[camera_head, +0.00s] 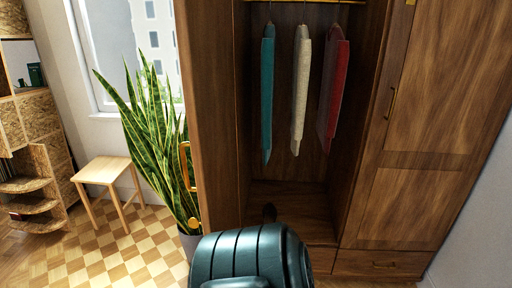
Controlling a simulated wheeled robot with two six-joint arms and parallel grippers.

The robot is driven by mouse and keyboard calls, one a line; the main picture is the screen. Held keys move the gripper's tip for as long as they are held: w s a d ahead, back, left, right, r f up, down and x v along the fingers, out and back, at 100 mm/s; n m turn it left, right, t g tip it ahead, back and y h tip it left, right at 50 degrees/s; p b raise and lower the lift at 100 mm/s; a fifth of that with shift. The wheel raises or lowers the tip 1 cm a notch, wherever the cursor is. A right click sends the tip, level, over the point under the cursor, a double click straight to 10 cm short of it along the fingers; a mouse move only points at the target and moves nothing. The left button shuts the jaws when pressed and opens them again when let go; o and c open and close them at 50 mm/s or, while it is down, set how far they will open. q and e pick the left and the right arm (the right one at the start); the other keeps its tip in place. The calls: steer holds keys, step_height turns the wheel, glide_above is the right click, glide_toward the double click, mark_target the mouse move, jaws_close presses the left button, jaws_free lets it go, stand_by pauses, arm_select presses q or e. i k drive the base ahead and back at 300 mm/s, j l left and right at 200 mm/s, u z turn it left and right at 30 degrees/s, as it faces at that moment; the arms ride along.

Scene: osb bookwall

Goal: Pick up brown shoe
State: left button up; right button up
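I cannot make out a brown shoe. A small dark shape (270,212) shows at the floor of the open wardrobe (290,200), just above a dark teal ribbed part that seems to be mine. I cannot tell whether the shape is a shoe or part of my arm. The ribbed part hides what lies behind it at the bottom centre. Neither of my grippers can be seen.
Teal (267,95), cream (300,90) and red (333,95) garments hang in the wardrobe. Its left door (212,110) stands open; the right door (430,100) is shut. A potted plant (150,150), wooden stool (104,170) and shelf (45,150) stand left. Checkered floor (100,240) shows there.

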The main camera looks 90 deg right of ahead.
mark_target(269, 215)
steer(key=k+l+z, duration=0.15)
steer(key=l+z, duration=0.3)
steer(key=l, duration=0.2)
steer(key=l+z, duration=0.5)
steer(key=l, duration=0.15)
steer(key=i+l+z, duration=0.1)
steer(key=l+z, duration=0.35)
steer(key=l, duration=0.2)
steer(key=i+l+z, duration=0.2)
steer(key=l+z, duration=0.3)
steer(key=l, duration=0.15)
